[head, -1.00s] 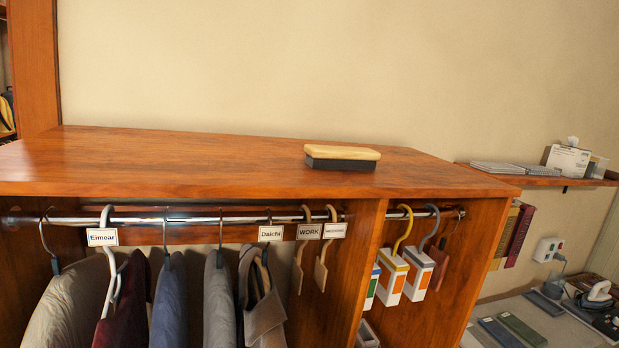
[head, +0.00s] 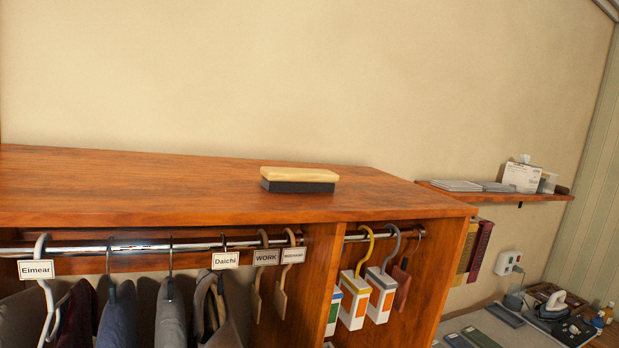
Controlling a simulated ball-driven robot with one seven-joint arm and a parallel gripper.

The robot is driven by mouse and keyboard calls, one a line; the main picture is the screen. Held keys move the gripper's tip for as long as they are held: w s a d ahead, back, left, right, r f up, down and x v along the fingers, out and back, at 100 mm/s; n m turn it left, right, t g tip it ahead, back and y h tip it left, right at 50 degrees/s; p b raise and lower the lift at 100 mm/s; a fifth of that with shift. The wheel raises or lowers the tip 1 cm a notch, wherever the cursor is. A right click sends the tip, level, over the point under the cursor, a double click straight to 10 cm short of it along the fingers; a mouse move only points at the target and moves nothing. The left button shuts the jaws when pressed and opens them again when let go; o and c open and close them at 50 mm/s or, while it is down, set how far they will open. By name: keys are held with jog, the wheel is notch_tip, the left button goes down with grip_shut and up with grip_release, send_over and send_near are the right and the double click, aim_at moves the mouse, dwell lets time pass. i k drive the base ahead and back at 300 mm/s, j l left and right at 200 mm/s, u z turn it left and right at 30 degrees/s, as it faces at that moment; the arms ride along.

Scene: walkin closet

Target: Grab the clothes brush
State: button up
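The clothes brush (head: 299,180) lies on the wooden top of the closet unit (head: 130,185), toward its right end. It has a pale wooden back on top and a dark bristle block underneath. It lies lengthwise along the top, apart from other things. My gripper is not in the picture, so its state does not show.
Below the top, a metal rail (head: 130,247) carries clothes and labelled hangers. Boxes hang on hooks (head: 381,293) at the right. A wall shelf (head: 500,194) with small items is further right. A counter with an iron (head: 555,302) is at lower right. The space above the top is clear.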

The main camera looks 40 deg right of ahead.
aim_at(275, 179)
jog(key=i+l+z, duration=0.25)
jog(key=l, duration=0.3)
jog(key=i+l+z, duration=0.2)
jog(key=i+l, duration=0.2)
jog(key=i, duration=1)
